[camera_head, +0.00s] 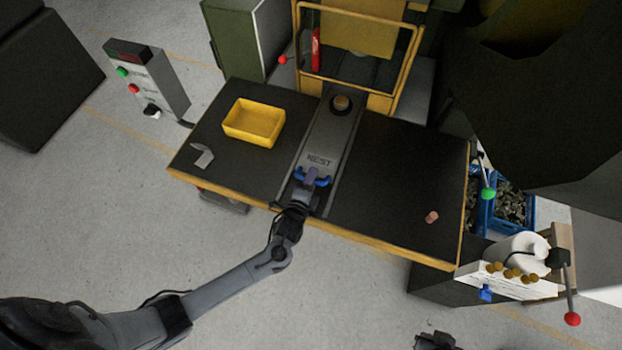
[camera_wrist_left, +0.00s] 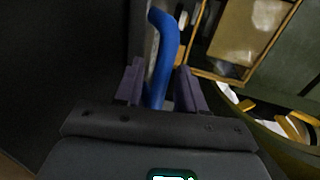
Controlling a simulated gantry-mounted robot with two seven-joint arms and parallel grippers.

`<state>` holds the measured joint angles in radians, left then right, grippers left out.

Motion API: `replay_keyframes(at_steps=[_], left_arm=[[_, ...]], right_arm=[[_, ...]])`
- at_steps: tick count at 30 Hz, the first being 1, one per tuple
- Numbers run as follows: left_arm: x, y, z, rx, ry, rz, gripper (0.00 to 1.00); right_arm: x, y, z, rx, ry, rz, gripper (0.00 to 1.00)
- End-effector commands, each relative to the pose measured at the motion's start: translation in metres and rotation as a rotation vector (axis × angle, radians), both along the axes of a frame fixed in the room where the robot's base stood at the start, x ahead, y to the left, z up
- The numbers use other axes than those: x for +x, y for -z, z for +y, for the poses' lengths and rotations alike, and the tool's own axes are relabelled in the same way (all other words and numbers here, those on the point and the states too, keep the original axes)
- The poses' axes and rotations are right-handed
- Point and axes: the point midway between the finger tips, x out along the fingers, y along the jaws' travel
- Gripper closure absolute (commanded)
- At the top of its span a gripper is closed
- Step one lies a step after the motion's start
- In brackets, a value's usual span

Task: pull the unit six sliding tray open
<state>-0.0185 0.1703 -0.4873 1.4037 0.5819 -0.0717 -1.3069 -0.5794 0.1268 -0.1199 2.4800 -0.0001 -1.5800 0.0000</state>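The sliding tray (camera_head: 318,143) is a long grey strip marked NEST, running from the frame at the back to the table's front edge. A round copper-topped piece (camera_head: 341,103) sits at its far end. Its blue handle (camera_head: 323,181) is at the near end and also shows in the left wrist view (camera_wrist_left: 163,55). My left gripper (camera_head: 311,176) is at the handle. In the wrist view its two fingers (camera_wrist_left: 160,80) stand either side of the blue bar, with a small gap visible. A dark part at the bottom edge (camera_head: 435,341) looks like my right gripper, mostly cut off.
A yellow bin (camera_head: 254,122) and a small grey bracket (camera_head: 202,155) lie left of the tray. A copper piece (camera_head: 432,217) lies on the table's right. A yellow frame (camera_head: 409,55) stands behind.

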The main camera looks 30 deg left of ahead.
Motion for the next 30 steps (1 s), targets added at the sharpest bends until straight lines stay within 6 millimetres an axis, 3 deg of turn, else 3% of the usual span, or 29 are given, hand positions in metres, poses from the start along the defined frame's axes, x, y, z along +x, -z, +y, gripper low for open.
replay_keyframes(at_steps=[8,21,30], left_arm=[[-0.014,-0.001,-0.002,0.0,0.002,0.001,0.61],[-0.083,-0.016,-0.011,0.0,0.0,0.002,0.61],[-0.104,-0.022,-0.015,0.0,0.0,0.0,0.61]], right_arm=[[0.0,0.001,0.001,0.004,0.003,0.002,1.0],[-0.001,0.008,0.003,0.01,0.006,0.002,1.0],[-0.001,0.01,0.002,0.009,0.006,0.002,1.0]])
